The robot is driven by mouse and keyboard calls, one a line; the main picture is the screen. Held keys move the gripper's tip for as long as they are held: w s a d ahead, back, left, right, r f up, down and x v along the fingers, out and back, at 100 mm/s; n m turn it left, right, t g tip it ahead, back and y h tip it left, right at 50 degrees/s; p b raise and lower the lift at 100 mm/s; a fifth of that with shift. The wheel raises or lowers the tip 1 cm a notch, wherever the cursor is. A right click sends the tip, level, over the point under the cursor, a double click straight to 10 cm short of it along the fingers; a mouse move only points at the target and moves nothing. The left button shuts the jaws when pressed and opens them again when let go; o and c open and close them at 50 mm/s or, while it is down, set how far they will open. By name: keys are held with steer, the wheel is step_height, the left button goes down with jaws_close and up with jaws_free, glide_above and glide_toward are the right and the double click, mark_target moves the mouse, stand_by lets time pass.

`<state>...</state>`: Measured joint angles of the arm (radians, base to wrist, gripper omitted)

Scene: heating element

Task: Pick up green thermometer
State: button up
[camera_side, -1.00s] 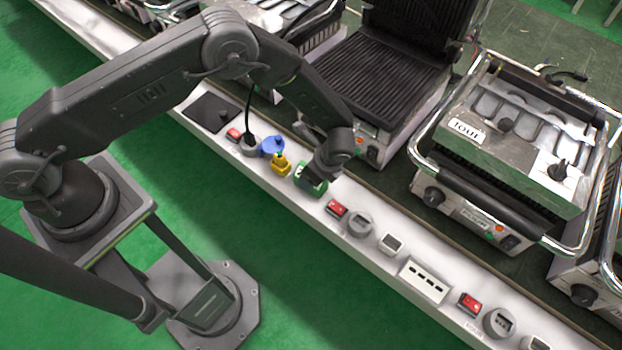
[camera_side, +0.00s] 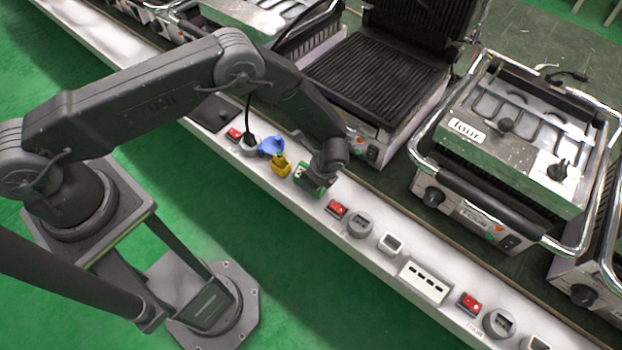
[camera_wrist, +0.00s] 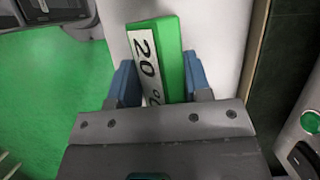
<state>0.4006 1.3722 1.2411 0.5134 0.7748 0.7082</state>
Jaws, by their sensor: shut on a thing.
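The green thermometer (camera_wrist: 171,50) shows in the wrist view with a white label reading "20 °C". My gripper (camera_wrist: 160,82) is shut on it, with one blue-grey finger on each side. In the side view the thermometer (camera_side: 308,182) is mostly hidden under my gripper (camera_side: 318,186), at the white ledge. I cannot tell whether it touches the ledge or is just above it.
A yellow thing (camera_side: 281,167) and a blue thing (camera_side: 271,146) stand close to the left on the white ledge (camera_side: 375,262). A red switch (camera_side: 337,209) and a round socket (camera_side: 360,225) lie to the right. An open grill (camera_side: 375,85) stands behind, and a closed grill (camera_side: 510,140) is at the right.

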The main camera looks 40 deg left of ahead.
steer(key=c, duration=0.4)
